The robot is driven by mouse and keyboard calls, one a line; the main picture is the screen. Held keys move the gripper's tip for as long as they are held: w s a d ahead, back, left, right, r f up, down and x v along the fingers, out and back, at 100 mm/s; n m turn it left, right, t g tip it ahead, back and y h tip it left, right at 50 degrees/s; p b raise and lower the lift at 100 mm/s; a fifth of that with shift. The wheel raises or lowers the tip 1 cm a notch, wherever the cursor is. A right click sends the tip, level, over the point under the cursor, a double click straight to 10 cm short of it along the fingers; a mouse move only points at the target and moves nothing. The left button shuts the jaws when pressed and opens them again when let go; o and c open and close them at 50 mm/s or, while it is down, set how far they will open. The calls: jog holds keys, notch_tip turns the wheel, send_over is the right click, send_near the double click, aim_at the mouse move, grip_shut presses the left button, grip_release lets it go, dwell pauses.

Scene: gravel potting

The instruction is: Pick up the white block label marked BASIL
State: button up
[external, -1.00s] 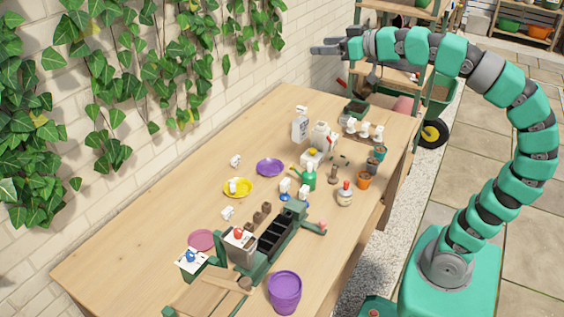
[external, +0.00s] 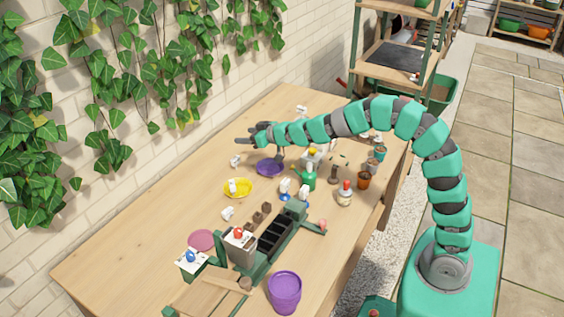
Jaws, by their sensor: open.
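Several small white block labels are on the bench, and I cannot read which is marked BASIL. One white label (external: 236,161) lies on bare wood left of the purple saucer (external: 265,171). Another white label (external: 227,213) lies below the yellow saucer (external: 246,193), and a third (external: 233,185) is on that saucer. Two more white labels (external: 285,186) stand on blue bases near the green watering can (external: 308,179). My gripper (external: 242,139) is open and empty, above the bench's wall side, higher in the picture than the first label. My arm hides items at the back.
A green tray rack (external: 278,236), a purple pot (external: 285,291) and a pink saucer (external: 201,240) stand at the front. A bottle (external: 345,194) and terracotta pot (external: 363,180) stand at the right. The brick wall lies close behind; the bench's left part is largely clear.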

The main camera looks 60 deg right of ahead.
send_near(237, 159)
jog(key=shift+h, duration=0.4)
jog(key=x, duration=0.4)
jog(key=shift+w+a+f, duration=0.15)
jog(key=shift+a+f, duration=0.15)
jog(key=shift+b+x, duration=0.35)
jog(key=shift+x, duration=0.6)
jog(key=shift+b+x, duration=0.7)
jog(key=shift+x, duration=1.9)
jog(key=shift+d+r, duration=0.1)
jog(key=shift+d, duration=0.05)
jog(key=c, duration=1.1)
